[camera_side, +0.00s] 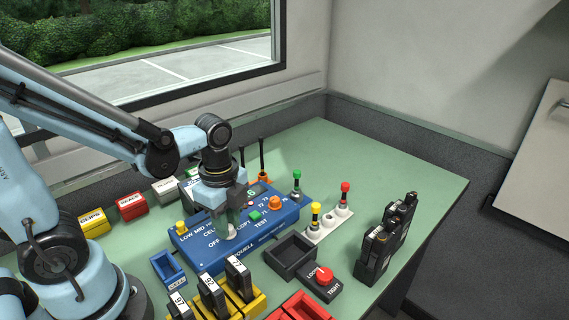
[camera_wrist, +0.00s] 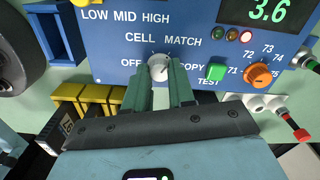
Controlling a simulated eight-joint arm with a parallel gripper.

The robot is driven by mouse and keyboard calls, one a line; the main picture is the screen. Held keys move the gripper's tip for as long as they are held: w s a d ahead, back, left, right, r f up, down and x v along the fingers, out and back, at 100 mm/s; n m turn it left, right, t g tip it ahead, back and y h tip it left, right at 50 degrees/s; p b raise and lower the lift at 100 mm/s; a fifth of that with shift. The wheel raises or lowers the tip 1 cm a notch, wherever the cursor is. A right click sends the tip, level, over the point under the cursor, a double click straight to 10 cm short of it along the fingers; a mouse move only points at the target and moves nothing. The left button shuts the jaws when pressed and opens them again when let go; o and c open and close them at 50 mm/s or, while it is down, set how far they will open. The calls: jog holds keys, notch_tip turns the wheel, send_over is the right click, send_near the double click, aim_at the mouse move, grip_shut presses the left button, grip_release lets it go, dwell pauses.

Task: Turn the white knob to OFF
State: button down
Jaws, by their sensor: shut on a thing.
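The white knob (camera_wrist: 158,63) sits on the blue panel (camera_wrist: 115,52), between the labels OFF on its left and COPY on its right, under CELL MATCH. It also shows in the side view (camera_side: 228,233), partly hidden by my gripper (camera_side: 229,222). In the wrist view the two green fingers of my gripper (camera_wrist: 164,80) reach the knob from the near side and are shut on it. The fingers cover its lower part. I cannot tell clearly which label its mark points to.
A green button (camera_wrist: 216,71) and an orange knob (camera_wrist: 260,75) stand right of the white knob. A lit display (camera_wrist: 268,9) is above. Yellow battery holders (camera_side: 245,302), a black tray (camera_side: 290,256) and black radios (camera_side: 386,238) stand near the panel.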

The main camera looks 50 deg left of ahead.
jog(key=shift+n, duration=0.4)
jog(key=n, duration=1)
jog(key=shift+n, duration=0.4)
jog(key=n, duration=0.6)
jog(key=shift+n, duration=0.3)
jog(key=n, duration=0.5)
jog(key=shift+n, duration=0.3)
jog(key=c, duration=0.9)
grip_release()
jog(key=shift+c, duration=0.2)
